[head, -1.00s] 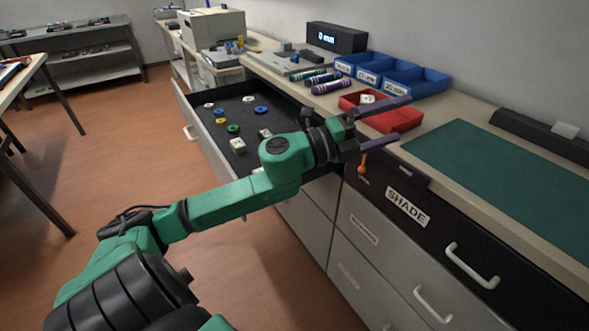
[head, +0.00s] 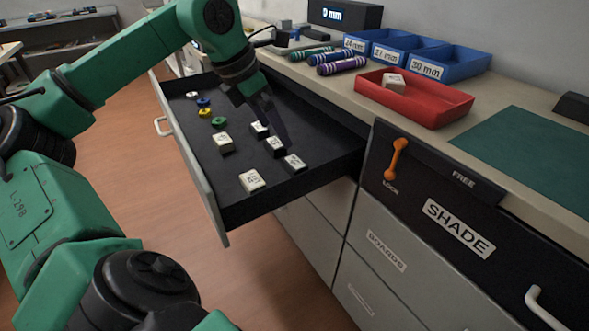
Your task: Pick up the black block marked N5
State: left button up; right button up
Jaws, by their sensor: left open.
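The open drawer (head: 318,162) holds several small blocks with pale sides and marked tops. One block (head: 252,181) lies near the front and another (head: 222,143) lies left of the middle. Three more, a front one (head: 294,164), a middle one (head: 274,147) and a back one (head: 259,130), lie in a row by my gripper. The marks are too small to read, so I cannot tell which is N5. My left gripper (head: 268,118) is open and points down into the drawer over this row, partly covering it. No block shows between its fingers. My right gripper is not in view.
Blue, yellow and green rings (head: 205,113) lie at the drawer's back left. On the counter stand a red tray (head: 430,108) with a pale block, blue bins (head: 450,64) and striped cylinders (head: 340,66). An orange lock lever (head: 396,158) sits beside the drawer.

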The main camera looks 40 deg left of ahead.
pick_arm(q)
send_near(295, 162)
jog(key=x, duration=0.3)
jog(key=shift+s+f, duration=0.15)
jog(key=shift+s, duration=0.1)
jog(key=x, duration=0.5)
jog(key=shift+w+f+p, duration=0.25)
jog(key=shift+w+p, duration=0.05)
jog(key=shift+w, duration=0.05)
jog(key=c, duration=1.3)
jog(key=shift+r, duration=0.15)
